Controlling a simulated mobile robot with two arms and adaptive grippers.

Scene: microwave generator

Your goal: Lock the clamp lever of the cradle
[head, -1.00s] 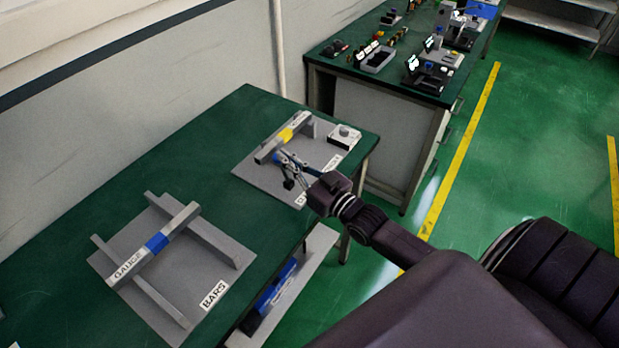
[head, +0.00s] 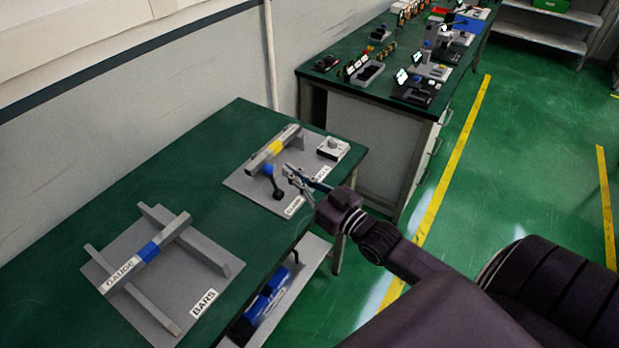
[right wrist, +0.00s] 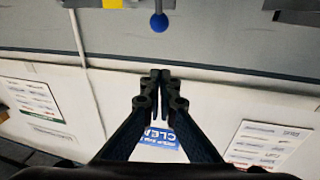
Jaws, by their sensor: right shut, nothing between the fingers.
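The cradle (head: 245,183) is a grey plate with a bar across it (head: 258,158), marked by a yellow band. Its lever shows a blue knob (head: 268,169) at the bar's near side and a black piece (head: 278,193) below it. My right gripper (head: 287,171) is shut and empty, just right of the knob in the picture, with a small gap. In the right wrist view the fingertips (right wrist: 160,76) are together and the blue knob (right wrist: 159,22) hangs beyond them, apart. I cannot tell whether the lever is locked. My left gripper is not in view.
A grey BARS stand (head: 120,245) holds a bar with a blue band (head: 150,250) at the table's left. A second bench (head: 345,95) with devices stands behind.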

